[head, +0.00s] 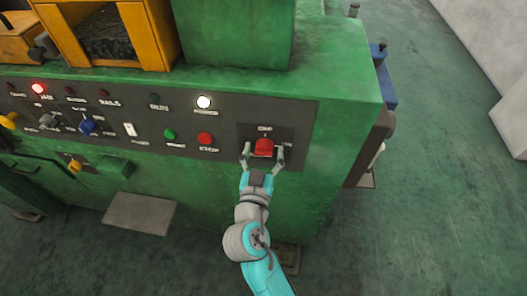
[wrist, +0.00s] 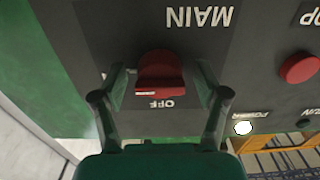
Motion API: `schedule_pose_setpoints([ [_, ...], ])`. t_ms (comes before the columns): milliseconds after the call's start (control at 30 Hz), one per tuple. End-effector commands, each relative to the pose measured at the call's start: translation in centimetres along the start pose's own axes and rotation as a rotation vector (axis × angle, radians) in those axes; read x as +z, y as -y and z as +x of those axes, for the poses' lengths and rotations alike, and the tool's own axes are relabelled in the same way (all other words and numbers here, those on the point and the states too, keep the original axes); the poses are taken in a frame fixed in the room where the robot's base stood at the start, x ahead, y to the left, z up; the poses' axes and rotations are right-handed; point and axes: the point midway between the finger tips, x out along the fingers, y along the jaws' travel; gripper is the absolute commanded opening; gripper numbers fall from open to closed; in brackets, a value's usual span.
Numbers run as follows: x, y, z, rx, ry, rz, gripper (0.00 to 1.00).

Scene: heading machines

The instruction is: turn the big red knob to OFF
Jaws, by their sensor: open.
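The big red knob (head: 264,147) sits on a dark plate at the right end of the green machine's control panel. In the wrist view the knob (wrist: 160,74) shows between my fingers, with the label OFF on the gripper side and MAIN on the far side, both upside down. My gripper (head: 263,155) is open, with one finger on each side of the knob. In the wrist view my gripper (wrist: 161,85) shows gaps between the fingers and the knob.
A lit white lamp (head: 204,102), a green button (head: 169,134) and a red stop button (head: 205,138) are left of the knob. A blue knob (head: 88,126) is further left. The machine's right corner is close, with open floor (head: 440,180) beyond.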

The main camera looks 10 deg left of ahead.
Motion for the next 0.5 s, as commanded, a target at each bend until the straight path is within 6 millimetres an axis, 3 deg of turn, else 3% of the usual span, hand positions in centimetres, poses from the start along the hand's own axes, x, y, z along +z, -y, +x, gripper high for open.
schedule_pose_setpoints([
  [67,0.0,0.0,-0.02,0.0,0.0,0.0,0.73],
  [300,0.0,-0.01,-0.03,0.0,0.0,0.0,0.13],
  [500,0.0,-0.01,-0.04,0.0,0.0,-0.006,0.13],
])
